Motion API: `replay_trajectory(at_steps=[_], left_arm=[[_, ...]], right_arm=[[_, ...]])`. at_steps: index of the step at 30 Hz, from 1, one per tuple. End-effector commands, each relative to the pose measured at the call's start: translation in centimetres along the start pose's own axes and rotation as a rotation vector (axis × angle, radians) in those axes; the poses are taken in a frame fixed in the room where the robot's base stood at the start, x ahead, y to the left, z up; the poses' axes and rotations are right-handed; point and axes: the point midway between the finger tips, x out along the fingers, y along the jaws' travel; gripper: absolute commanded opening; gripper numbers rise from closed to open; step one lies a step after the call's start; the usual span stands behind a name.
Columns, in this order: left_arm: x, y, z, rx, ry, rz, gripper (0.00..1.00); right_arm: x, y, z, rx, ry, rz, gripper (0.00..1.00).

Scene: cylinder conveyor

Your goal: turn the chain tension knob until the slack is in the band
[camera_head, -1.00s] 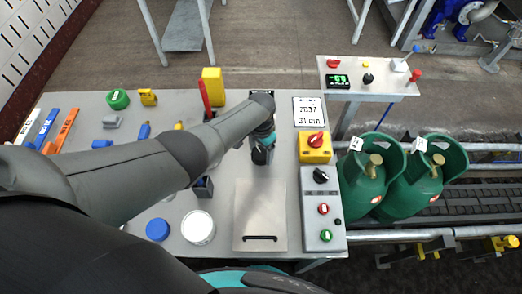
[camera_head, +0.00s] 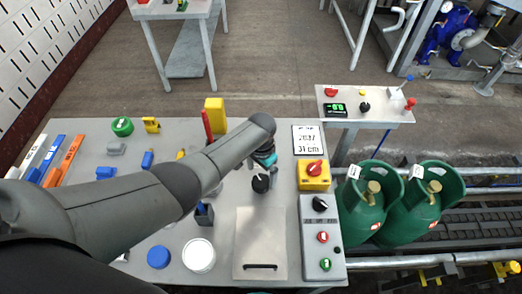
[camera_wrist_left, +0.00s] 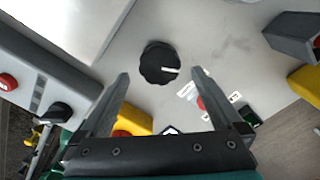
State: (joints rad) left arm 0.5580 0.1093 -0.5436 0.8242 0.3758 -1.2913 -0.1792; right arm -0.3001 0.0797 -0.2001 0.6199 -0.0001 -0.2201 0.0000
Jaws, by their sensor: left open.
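A round black knob (camera_head: 261,183) with a white pointer line stands on the grey table (camera_head: 225,225). It also shows in the left wrist view (camera_wrist_left: 159,62), its pointer toward picture right. My left gripper (camera_wrist_left: 159,76) is open and empty, its fingertips on either side of the knob's near edge; I cannot tell whether they touch it. In the head view the left gripper (camera_head: 266,160) is just behind the knob, partly hidden by my arm. White labels and a small red mark (camera_wrist_left: 201,102) lie beside the knob. My right gripper is not in view.
A yellow box with a red knob (camera_head: 314,174) and a grey control panel (camera_head: 322,240) stand right of the black knob. Green gas cylinders (camera_head: 361,210) stand on the conveyor. A white tub (camera_head: 199,256) is front left.

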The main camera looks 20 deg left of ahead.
Motion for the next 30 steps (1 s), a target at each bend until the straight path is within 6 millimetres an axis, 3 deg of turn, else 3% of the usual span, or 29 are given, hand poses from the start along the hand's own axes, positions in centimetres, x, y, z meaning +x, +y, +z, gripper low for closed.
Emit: replay_trajectory(at_steps=[1,15,21,30], left_arm=[[-1.4,0.0,0.0,0.0,0.002,-0.001,1.0],[-9.1,-0.1,0.0,0.0,0.001,-0.001,1.0],[-10.8,-0.1,0.0,-0.001,-0.001,-0.001,1.0],[-11.1,-0.1,0.1,-0.001,-0.002,-0.001,1.0]], right_arm=[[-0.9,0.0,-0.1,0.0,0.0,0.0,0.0],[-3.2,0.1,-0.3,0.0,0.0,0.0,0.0],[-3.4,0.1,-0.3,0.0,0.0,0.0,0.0],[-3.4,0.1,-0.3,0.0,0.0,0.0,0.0]])
